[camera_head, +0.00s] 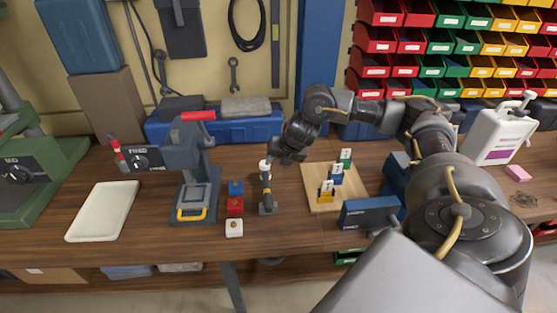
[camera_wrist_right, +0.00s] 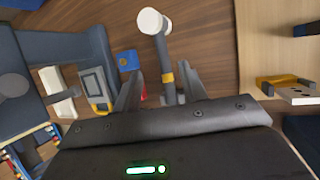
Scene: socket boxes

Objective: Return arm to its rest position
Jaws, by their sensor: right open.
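My left gripper is not in view.
Blue (camera_head: 236,187), red (camera_head: 235,206) and white (camera_head: 234,228) blocks stand left of the tool. A wooden board (camera_head: 311,196) with green, blue and yellow pieces lies right. A press (camera_head: 192,165) and white tray (camera_head: 103,211) are left. A dark blue box (camera_head: 369,214) sits near the front edge.

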